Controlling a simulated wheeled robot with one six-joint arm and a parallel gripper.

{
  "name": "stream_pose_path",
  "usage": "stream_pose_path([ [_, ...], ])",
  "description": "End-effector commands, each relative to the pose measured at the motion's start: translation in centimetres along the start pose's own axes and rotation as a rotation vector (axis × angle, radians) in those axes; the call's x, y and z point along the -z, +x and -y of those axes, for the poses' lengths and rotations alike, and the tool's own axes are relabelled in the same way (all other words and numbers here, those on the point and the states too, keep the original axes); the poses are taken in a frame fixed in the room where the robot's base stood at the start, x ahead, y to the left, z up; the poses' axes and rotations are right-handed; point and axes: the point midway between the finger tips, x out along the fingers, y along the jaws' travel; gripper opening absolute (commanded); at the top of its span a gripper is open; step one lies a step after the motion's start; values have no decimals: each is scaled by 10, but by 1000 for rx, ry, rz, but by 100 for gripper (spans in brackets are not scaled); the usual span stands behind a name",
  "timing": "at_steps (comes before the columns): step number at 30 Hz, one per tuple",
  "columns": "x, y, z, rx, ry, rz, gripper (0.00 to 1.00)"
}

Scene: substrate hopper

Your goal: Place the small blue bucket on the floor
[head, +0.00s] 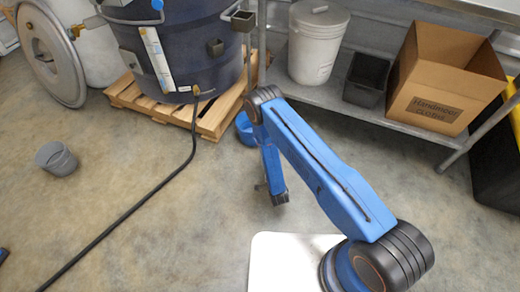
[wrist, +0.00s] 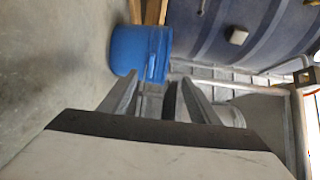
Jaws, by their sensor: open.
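The small blue bucket (head: 243,128) shows in the head view beside the right corner of the wooden pallet, partly hidden behind my arm. It seems to stand on the floor; its base is hidden. In the wrist view the bucket (wrist: 138,48) is beyond my fingers, up and slightly left, with a handle piece on its side. My gripper (wrist: 158,88) is open, with nothing between its fingers, and apart from the bucket. In the head view my gripper (head: 262,187) is low over the floor, nearer than the bucket and mostly hidden by my wrist.
A dark blue drum (head: 205,50) stands on the wooden pallet (head: 212,119). A black hose (head: 140,205) crosses the floor, with a grey bucket (head: 57,158) to its left. A metal shelf (head: 335,95) at right holds a white bucket, black bin and cardboard box. Floor between is clear.

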Motion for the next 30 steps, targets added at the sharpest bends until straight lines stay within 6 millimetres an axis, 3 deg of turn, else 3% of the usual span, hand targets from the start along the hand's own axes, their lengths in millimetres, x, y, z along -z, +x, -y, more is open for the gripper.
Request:
stream_pose_path([
  [9, 0, -8, 0, 0, 0, 0, 56],
  [14, 3, 4, 12, -10, -13, -8, 56],
  [24, 29, 72, 92, -124, -124, -50, 56],
  [30, 49, 101, 147, -203, -197, -60, 56],
])
